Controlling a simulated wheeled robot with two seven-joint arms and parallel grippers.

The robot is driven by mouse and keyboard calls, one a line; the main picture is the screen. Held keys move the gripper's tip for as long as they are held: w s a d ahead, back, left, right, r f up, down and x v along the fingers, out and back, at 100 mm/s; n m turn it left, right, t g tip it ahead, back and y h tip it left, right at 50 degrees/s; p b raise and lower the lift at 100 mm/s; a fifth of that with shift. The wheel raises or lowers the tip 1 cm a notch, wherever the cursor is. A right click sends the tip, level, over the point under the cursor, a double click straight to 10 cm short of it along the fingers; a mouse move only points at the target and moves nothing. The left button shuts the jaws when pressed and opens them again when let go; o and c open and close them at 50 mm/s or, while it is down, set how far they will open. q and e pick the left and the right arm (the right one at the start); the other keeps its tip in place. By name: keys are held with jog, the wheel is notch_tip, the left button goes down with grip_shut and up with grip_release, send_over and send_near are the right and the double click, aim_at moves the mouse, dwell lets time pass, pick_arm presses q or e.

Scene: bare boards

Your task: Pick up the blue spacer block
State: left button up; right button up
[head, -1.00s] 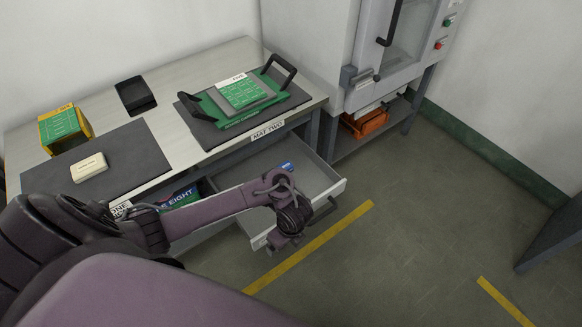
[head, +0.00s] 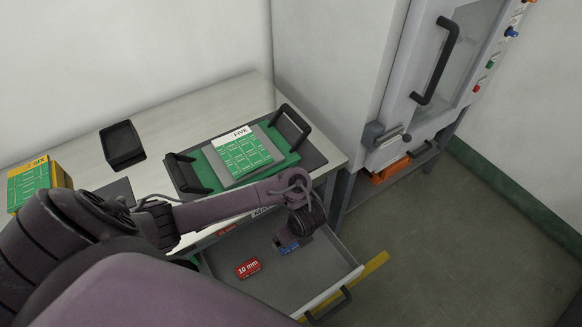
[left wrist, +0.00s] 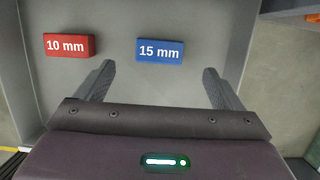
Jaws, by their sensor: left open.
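The blue spacer block (head: 286,247), marked "15 mm", lies flat in the open drawer. In the left wrist view the blue block (left wrist: 160,50) lies ahead of my fingers, about midway between them sideways. My left gripper (left wrist: 160,80) is open and empty, with a finger on each side. In the head view my left gripper (head: 298,235) is over the drawer and partly covers the blue block. A red block (head: 248,268) marked "10 mm" lies to the left of the blue one, and also shows in the left wrist view (left wrist: 70,45). My right gripper is not in view.
The open drawer (head: 225,255) has low walls and sits under the bench (head: 210,120). On the bench are a green tray with black handles (head: 285,155), a black dish (head: 122,145) and a yellow-green box (head: 32,180). A grey cabinet (head: 340,80) stands to the right.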

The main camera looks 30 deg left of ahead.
pick_arm(q)
jog(key=b+x, duration=0.1)
jog(key=x, duration=0.1)
jog(key=b+x, duration=0.2)
jog(key=shift+s+d+f, duration=0.1)
jog(key=shift+s+f, duration=0.05)
jog(key=shift+f, duration=0.2)
jog(key=shift+b+x, duration=0.45)
jog(key=shift+x, duration=0.7)
jog(key=c, duration=1.1)
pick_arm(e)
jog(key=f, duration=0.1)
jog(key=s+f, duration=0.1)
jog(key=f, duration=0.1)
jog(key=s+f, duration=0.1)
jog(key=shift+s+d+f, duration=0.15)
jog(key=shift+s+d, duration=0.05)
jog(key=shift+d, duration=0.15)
